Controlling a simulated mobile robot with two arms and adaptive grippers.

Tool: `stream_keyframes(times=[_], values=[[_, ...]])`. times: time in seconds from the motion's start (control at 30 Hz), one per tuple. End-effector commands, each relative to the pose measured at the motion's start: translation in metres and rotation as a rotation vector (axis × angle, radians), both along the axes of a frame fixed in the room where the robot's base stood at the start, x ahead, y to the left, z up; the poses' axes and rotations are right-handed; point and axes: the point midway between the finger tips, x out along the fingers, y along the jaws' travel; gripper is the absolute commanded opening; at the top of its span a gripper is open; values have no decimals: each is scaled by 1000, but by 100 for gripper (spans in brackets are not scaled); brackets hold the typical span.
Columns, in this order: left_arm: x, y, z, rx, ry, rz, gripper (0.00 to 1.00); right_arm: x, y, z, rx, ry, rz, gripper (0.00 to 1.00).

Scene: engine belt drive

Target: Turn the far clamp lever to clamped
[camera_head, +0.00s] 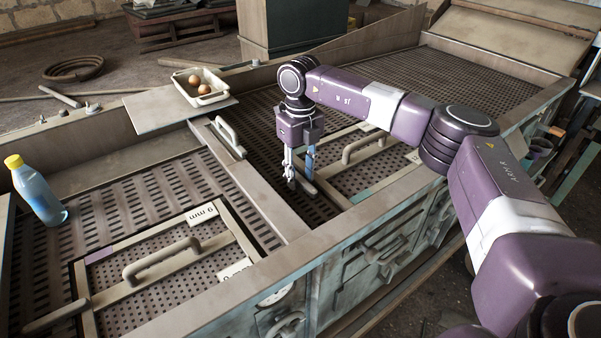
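My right gripper (299,170) points down over the far clamp lever (306,186), a short grey bar beside the left side of the far framed panel (335,202). Its fingertips are apart, close to the lever. Whether they touch it cannot be told, as the fingers partly cover it. Another similar grey lever (55,316) lies at the lower left corner of the near framed panel (165,282). My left gripper is not in view.
Each panel has a raised handle; the near one (160,262) is clear. A grey handle (228,137) stands on the divider. A blue bottle (37,192) with a yellow cap stands at left. A white tray (201,91) holds two brown eggs on a board at the back.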

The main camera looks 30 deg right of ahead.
Motion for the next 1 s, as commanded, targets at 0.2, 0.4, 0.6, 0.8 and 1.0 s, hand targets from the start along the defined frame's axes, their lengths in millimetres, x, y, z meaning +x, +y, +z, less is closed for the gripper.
stream_keyframes(times=[0.2, 0.4, 0.6, 0.8, 1.0], values=[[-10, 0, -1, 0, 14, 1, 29, 0, 0, 0, 0, 0, 0, 15], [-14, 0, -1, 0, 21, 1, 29, 0, 0, 1, 0, 0, 0, 0], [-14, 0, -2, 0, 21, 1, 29, 0, 0, 1, 0, 0, -8, 0], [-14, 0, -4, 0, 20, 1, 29, 0, 0, 0, 0, -1, -68, 0], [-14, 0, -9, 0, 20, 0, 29, 1, 0, 0, 0, -1, -202, 0]])
